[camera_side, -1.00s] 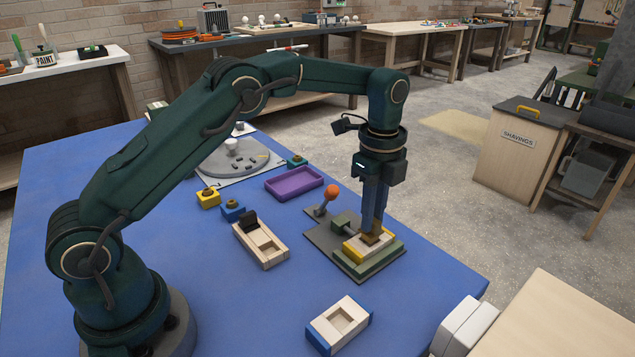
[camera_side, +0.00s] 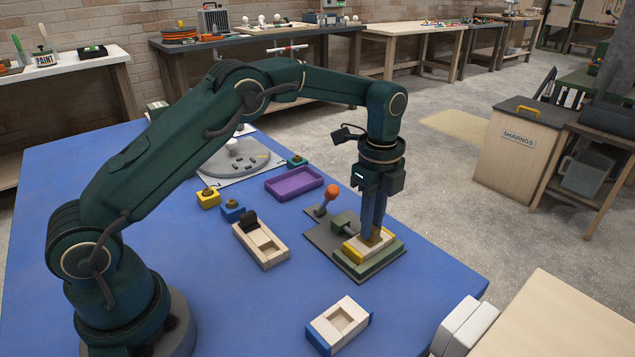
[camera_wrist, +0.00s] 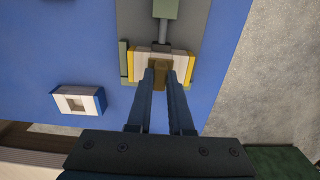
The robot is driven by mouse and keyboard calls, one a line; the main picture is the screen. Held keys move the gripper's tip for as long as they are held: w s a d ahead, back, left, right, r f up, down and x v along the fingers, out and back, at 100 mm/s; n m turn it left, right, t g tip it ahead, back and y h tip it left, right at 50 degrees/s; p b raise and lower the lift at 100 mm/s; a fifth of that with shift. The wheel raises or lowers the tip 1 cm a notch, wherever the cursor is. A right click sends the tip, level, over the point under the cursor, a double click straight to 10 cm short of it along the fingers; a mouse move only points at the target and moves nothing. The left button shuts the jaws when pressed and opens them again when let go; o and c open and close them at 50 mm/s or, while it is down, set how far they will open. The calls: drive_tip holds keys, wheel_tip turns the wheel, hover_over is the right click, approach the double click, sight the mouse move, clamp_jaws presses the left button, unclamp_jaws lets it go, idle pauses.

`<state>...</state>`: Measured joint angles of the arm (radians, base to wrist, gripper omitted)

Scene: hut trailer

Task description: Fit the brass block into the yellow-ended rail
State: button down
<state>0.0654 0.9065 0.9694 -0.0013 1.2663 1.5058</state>
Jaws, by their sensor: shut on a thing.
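The yellow-ended rail (camera_side: 363,250), a cream block with yellow ends, lies in a green fixture on a grey plate. My gripper (camera_side: 376,234) points straight down over it, shut on the brass block (camera_wrist: 160,78). The block is at the rail's middle; the fingers hide much of it in the side view. The wrist view shows the block between the yellow ends of the rail (camera_wrist: 131,67). I cannot tell how deep the block sits in the rail's recess.
A clamp with an orange knob (camera_side: 331,191) stands on the plate beside the rail. A blue-ended rail (camera_side: 325,332) and a black-ended rail (camera_side: 272,262) lie nearby, their recesses empty. A purple tray (camera_side: 293,183) and knobbed yellow (camera_side: 208,198) and blue blocks (camera_side: 232,211) are behind.

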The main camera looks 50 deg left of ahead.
drive_tip(key=c, duration=0.7)
unclamp_jaws()
drive_tip(key=shift+c, duration=0.2)
drive_tip(key=shift+r, duration=2.6)
